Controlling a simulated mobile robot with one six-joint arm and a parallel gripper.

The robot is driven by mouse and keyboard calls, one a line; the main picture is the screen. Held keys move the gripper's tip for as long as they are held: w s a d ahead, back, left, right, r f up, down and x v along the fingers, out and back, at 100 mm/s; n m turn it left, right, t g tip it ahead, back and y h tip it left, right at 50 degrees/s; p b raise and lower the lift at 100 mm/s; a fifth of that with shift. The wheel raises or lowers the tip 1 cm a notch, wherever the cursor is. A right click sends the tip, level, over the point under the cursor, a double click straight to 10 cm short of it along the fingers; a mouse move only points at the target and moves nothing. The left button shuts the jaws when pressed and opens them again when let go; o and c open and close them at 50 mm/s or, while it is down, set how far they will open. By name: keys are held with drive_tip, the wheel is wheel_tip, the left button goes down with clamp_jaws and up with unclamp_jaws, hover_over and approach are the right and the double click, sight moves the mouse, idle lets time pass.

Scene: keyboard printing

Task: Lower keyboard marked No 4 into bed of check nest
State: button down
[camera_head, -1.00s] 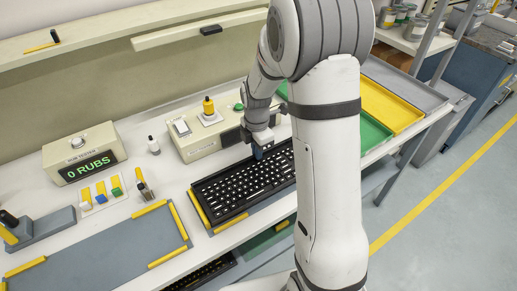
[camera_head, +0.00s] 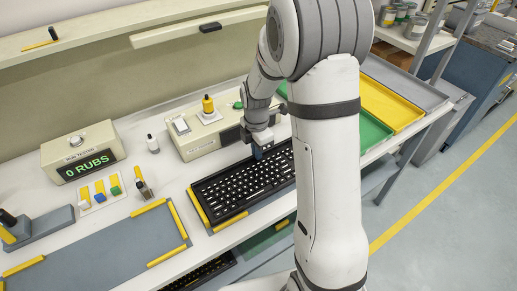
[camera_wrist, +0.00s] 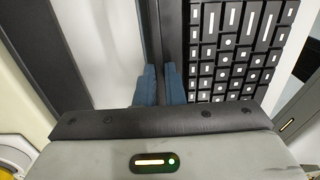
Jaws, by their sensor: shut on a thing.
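The black keyboard (camera_head: 240,189), with pale legends on its keys, lies level over a grey nest with yellow guide strips (camera_head: 230,221) at the middle of the bench. I cannot tell whether it touches the bed; no number mark is readable. My gripper (camera_head: 258,152) is at the keyboard's far edge. In the wrist view, my blue fingers (camera_wrist: 160,84) are shut on the edge of the keyboard (camera_wrist: 235,50). My arm hides the keyboard's right end in the head view.
A rub tester (camera_head: 82,152) reading 0 RUBS and a grey mat with yellow corner guides (camera_head: 100,251) are to the left. Green and yellow trays (camera_head: 390,108) are to the right. Another keyboard (camera_head: 200,272) lies below the bench.

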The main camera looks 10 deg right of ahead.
drive_tip(key=shift+f+b, duration=0.3)
drive_tip(key=shift+f, duration=0.05)
idle(0.4)
drive_tip(key=c, duration=1.5)
unclamp_jaws()
drive_tip(key=shift+o, duration=0.2)
drive_tip(key=shift+r+p, duration=2.35)
drive_tip(key=shift+r, duration=1.2)
drive_tip(key=shift+s, duration=0.1)
